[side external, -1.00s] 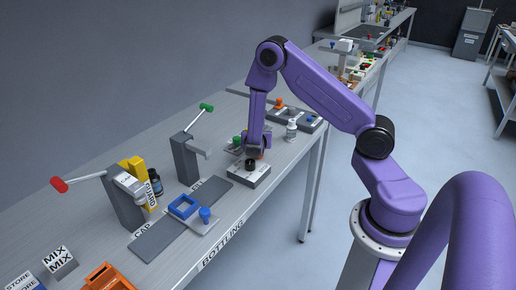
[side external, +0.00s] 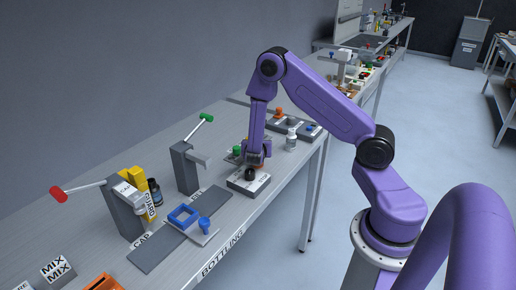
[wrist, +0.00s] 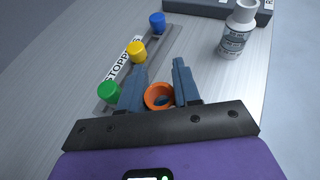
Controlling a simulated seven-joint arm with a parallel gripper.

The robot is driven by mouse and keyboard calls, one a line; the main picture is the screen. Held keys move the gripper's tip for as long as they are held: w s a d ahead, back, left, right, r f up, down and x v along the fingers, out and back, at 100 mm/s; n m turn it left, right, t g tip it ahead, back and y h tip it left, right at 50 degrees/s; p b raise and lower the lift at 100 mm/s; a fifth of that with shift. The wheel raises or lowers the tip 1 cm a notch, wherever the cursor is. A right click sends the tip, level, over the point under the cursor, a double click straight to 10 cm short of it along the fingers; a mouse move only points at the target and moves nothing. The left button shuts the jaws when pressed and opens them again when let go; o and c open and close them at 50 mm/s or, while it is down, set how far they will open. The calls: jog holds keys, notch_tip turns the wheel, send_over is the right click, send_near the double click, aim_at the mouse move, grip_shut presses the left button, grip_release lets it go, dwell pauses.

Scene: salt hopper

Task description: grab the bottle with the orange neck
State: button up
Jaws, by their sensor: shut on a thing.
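The bottle with the orange neck shows in the wrist view as an orange ring-shaped neck (wrist: 159,96) between the two fingers of my gripper (wrist: 158,82). My gripper is shut on it. The body of the bottle is hidden below the neck. In the side external view my gripper (side external: 257,160) points down at the grey block (side external: 248,184) on the bench, and the fingers largely hide the bottle. I cannot tell whether the bottle still touches its support.
A white bottle (wrist: 238,32) stands apart to the right. Green (wrist: 109,92), yellow (wrist: 136,52) and blue (wrist: 157,22) stoppers sit on a rack at the left. A lever press with a green knob (side external: 185,165) stands left of my gripper. The bench front is partly clear.

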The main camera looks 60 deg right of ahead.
jog(key=shift+r, duration=0.65)
jog(key=s+a+r, duration=0.2)
jog(key=s+r, duration=0.3)
jog(key=s, duration=0.1)
jog(key=s+a+r, duration=0.3)
jog(key=s+r, duration=0.3)
jog(key=shift+s+a+r, duration=0.3)
jog(key=shift+s+a, duration=0.05)
jog(key=shift+s, duration=0.05)
